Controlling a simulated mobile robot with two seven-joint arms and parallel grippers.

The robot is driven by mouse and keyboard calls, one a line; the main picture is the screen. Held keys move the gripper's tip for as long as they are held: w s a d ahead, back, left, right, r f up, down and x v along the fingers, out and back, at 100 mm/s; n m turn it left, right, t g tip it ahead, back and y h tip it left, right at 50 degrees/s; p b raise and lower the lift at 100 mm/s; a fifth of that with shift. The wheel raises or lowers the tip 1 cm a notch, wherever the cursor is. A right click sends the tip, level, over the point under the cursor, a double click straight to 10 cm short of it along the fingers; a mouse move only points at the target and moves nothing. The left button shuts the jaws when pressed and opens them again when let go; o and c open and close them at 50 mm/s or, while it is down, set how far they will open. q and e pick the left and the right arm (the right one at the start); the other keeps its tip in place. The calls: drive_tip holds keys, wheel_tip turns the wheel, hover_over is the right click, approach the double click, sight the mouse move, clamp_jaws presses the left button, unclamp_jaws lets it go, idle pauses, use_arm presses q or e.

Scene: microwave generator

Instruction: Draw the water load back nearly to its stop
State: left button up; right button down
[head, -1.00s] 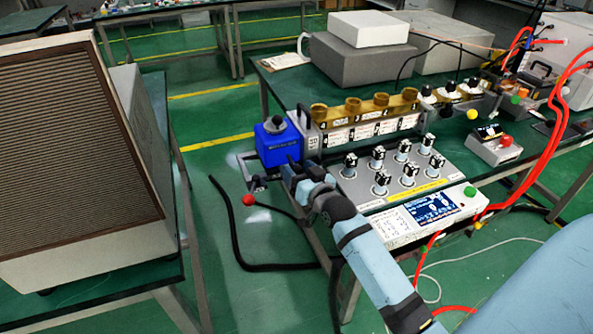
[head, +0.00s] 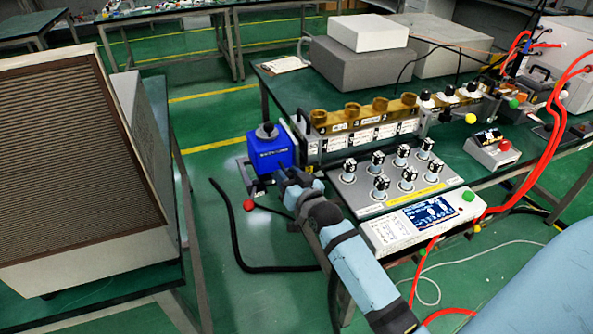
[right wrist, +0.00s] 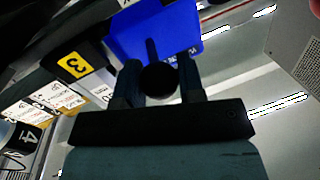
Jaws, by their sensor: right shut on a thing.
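The water load, a blue box (head: 270,155) with a black knob on top, sits at the left end of the brass waveguide (head: 362,112). In the right wrist view its blue face (right wrist: 155,35) fills the top middle. My right gripper (head: 284,178) is at the box's near side. In the right wrist view its two fingers (right wrist: 160,82) are shut around a dark round handle in front of the blue face. A red ball (head: 249,205) shows below and left of the box. The stop cannot be made out. My left gripper is not in view.
A panel with several black-topped knobs (head: 400,180) and a white display console (head: 425,218) lie right of my right arm. Red cables (head: 545,150) run at the right. A large grilled cabinet (head: 80,160) stands at the left. Green floor is open between the benches.

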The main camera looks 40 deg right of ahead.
drive_tip(key=shift+w+a, duration=0.2)
drive_tip(key=shift+a, duration=0.7)
drive_tip(key=c, duration=0.8)
unclamp_jaws()
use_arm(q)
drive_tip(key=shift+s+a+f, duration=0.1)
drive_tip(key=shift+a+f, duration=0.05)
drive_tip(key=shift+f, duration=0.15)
use_arm(e)
drive_tip(key=shift+o, duration=0.2)
drive_tip(key=shift+d, duration=0.1)
drive_tip(key=shift+s, duration=0.1)
use_arm(q)
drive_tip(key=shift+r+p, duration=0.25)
drive_tip(key=shift+p, duration=0.4)
use_arm(e)
drive_tip(key=s, duration=1.3)
drive_tip(key=shift+s+a, duration=0.3)
drive_tip(key=shift+s, duration=0.05)
